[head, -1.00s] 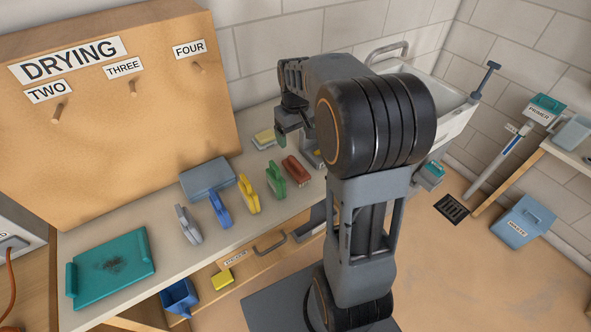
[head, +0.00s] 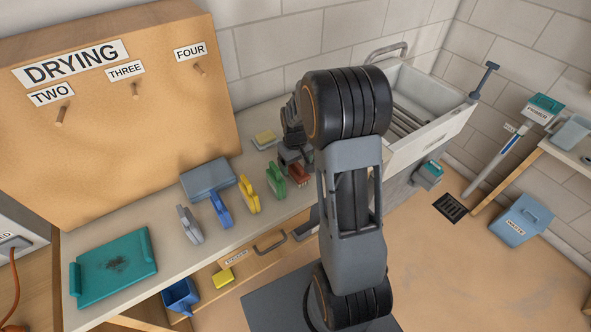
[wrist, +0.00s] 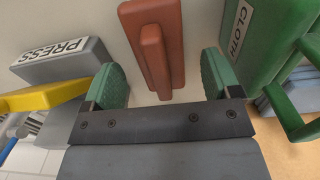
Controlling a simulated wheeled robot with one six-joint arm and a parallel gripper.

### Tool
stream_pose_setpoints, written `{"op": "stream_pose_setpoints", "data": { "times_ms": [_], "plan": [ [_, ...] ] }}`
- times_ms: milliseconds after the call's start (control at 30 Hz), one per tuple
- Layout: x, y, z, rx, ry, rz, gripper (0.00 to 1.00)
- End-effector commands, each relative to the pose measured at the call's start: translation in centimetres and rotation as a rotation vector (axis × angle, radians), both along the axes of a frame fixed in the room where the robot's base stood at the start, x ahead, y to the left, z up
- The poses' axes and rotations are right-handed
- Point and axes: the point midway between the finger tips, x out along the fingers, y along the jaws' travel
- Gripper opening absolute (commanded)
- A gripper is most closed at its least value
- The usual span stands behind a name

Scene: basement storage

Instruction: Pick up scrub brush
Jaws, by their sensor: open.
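A red-brown block with a raised bar handle, which looks like the scrub brush (head: 299,175), lies on the counter to the right of the green tool. In the wrist view the brush (wrist: 158,48) runs down from the top edge, with its near end between the fingers. My gripper (wrist: 163,80) is open, one green-padded finger on each side, with gaps between the pads and the brush. In the head view my gripper (head: 290,160) is just behind the brush and partly covers it.
Blue (head: 220,209) and yellow (head: 249,188) tools stand further left. A sink (head: 430,105) is at the right.

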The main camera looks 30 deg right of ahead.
Motion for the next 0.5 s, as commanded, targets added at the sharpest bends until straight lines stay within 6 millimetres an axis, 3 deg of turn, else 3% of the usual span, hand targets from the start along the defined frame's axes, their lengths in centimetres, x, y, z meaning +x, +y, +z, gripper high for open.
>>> {"op": "stream_pose_setpoints", "data": {
  "times_ms": [367,500],
  "plan": [
    [-0.01,0.01,-0.93,0.000,0.000,0.000,0.83],
    [-0.01,0.01,-0.92,0.000,0.000,0.000,0.70]
  ]
}}
